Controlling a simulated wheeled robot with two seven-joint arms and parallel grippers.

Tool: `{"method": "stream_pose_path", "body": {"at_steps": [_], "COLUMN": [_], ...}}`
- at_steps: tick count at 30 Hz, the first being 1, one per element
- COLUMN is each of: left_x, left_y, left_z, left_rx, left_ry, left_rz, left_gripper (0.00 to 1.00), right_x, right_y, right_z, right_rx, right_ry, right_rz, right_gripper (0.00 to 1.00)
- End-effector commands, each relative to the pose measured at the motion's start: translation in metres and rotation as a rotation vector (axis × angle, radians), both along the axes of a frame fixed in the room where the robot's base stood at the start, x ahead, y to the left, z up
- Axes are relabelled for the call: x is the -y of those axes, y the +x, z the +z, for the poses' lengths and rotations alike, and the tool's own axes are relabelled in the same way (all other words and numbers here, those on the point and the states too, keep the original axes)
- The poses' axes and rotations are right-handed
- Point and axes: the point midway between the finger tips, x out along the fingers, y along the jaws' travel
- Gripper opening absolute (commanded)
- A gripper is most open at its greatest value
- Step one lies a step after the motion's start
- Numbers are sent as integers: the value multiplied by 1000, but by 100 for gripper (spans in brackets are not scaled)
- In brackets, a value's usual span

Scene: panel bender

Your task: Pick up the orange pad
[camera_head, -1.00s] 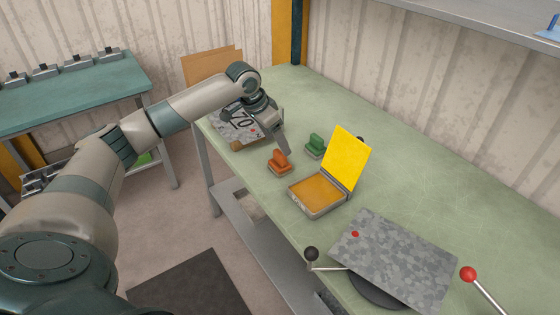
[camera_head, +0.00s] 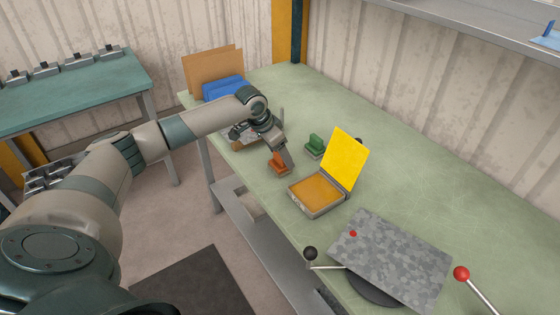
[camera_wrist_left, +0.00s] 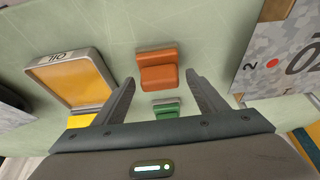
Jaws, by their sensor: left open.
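An orange block with a raised handle (camera_head: 278,167) stands on the green workbench, partly behind a finger of my left gripper (camera_head: 285,140). In the left wrist view the orange block (camera_wrist_left: 157,72) shows between the fingertips of my left gripper (camera_wrist_left: 160,77). The jaws are open and empty; I cannot tell how far the tips are above the block. A green block of like shape (camera_head: 315,147) stands just behind; it also shows in the wrist view (camera_wrist_left: 166,109). My right gripper is not in view.
An open case (camera_head: 318,208) with an orange-yellow inside and a raised yellow lid (camera_head: 346,158) stands close by. A speckled plate (camera_head: 390,258) lies nearer, between levers with black and red knobs. Blue and brown panels stand at the far end. The bench's right side is clear.

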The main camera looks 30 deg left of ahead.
Motion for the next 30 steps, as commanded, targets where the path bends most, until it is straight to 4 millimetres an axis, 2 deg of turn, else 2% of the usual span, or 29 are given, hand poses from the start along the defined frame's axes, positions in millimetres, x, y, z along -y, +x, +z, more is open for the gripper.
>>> {"method": "stream_pose_path", "body": {"at_steps": [14, 15, 20, 21, 30], "left_x": [0, 0, 0, 0, 0], "left_y": [0, 0, 1, 0, 1], "left_z": [-2, -2, -2, -2, 0], "left_rx": [0, 0, 0, 0, 1], "left_ry": [0, 0, 0, 0, 0], "left_rz": [1, 1, 1, 1, 1], "left_gripper": [66, 61, 23, 20, 20], "right_x": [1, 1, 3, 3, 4], "right_y": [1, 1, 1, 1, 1], "right_z": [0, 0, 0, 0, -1], "right_rx": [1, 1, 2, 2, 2], "right_ry": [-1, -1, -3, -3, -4], "right_rz": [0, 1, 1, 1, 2], "right_gripper": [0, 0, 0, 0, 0]}}
